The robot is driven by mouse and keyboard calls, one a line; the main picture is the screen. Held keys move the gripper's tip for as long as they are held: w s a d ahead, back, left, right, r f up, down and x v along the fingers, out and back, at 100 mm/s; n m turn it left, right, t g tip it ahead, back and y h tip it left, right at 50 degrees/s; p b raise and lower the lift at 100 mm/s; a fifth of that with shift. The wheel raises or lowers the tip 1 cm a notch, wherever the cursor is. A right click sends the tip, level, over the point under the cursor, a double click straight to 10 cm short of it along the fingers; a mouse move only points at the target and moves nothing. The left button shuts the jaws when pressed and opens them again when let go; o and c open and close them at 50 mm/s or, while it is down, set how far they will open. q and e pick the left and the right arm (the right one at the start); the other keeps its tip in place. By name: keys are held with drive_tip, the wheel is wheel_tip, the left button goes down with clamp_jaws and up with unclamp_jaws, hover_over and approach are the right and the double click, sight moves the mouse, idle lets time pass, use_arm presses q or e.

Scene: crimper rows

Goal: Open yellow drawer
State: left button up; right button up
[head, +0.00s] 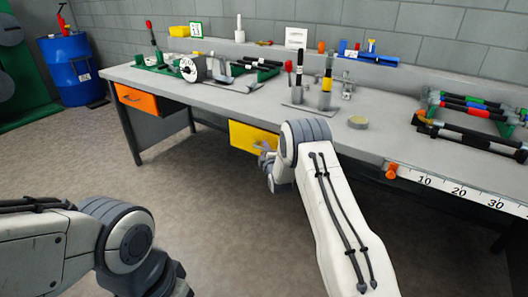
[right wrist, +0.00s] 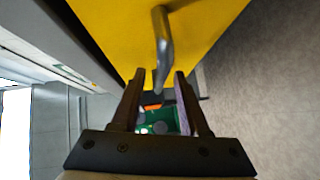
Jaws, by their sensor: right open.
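The yellow drawer (head: 252,137) is under the front edge of the bench, left of my right arm in the head view. Its front looks close to the bench edge. Its yellow front (right wrist: 105,30) fills the top of the right wrist view, with a grey bar handle (right wrist: 164,45). My right gripper (right wrist: 159,78) is open, and the lower end of the handle shows between its fingertips, with gaps on both sides. In the head view my right gripper (head: 265,165) is at the drawer front, partly hidden by my wrist. My left gripper is out of the picture.
The grey bench (head: 215,95) carries tools, stands and a rack of crimpers (head: 470,120). An orange drawer (head: 136,99) is farther left. A ruler strip (head: 455,190) runs along the bench edge at right. A blue barrel (head: 75,70) stands back left. The floor in front is clear.

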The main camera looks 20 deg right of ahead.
drive_tip(key=shift+w, duration=0.35)
clamp_jaws()
drive_tip(key=shift+s+f, duration=0.1)
idle(1.1)
